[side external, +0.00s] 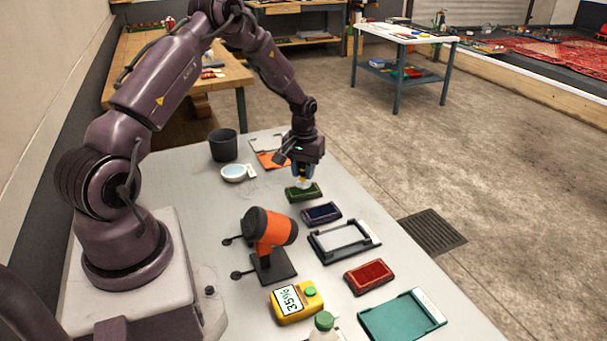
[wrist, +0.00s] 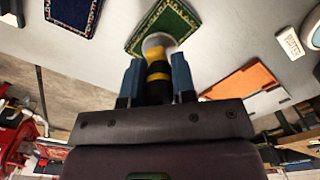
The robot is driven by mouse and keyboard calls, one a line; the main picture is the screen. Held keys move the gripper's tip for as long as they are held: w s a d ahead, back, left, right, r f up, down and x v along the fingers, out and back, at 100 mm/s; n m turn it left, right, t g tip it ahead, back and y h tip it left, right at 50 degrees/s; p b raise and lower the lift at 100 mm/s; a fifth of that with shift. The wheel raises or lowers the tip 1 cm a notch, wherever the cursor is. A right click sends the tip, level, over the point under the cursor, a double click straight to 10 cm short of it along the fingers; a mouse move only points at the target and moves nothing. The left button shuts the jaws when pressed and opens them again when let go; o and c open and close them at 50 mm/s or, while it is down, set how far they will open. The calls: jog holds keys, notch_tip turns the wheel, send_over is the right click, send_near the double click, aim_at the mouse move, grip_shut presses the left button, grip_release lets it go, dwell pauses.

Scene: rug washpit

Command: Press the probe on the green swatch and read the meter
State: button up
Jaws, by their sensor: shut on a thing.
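My gripper (side external: 302,170) is over the far part of the grey table, shut on the yellow and black probe (wrist: 157,75), which also shows in the side view. The probe points down, its pale round tip (wrist: 158,43) at the edge of the green swatch (wrist: 172,20) in the wrist view. The tip is on or just above the swatch; I cannot tell which. The green swatch (side external: 303,193) lies flat and has a patterned border. The yellow meter (side external: 297,303) with a green button lies at the near end; its screen appears to read 35%.
A blue swatch (side external: 321,213), a black-framed tray (side external: 344,241), a red swatch (side external: 369,276) and a teal tray (side external: 402,316) line the right side. An orange-and-black device (side external: 268,230) stands mid-table. A black cup (side external: 223,145), white dish (side external: 236,173) and orange swatch (side external: 271,160) are at the far end.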

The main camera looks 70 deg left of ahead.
jog(key=shift+r, duration=2.7)
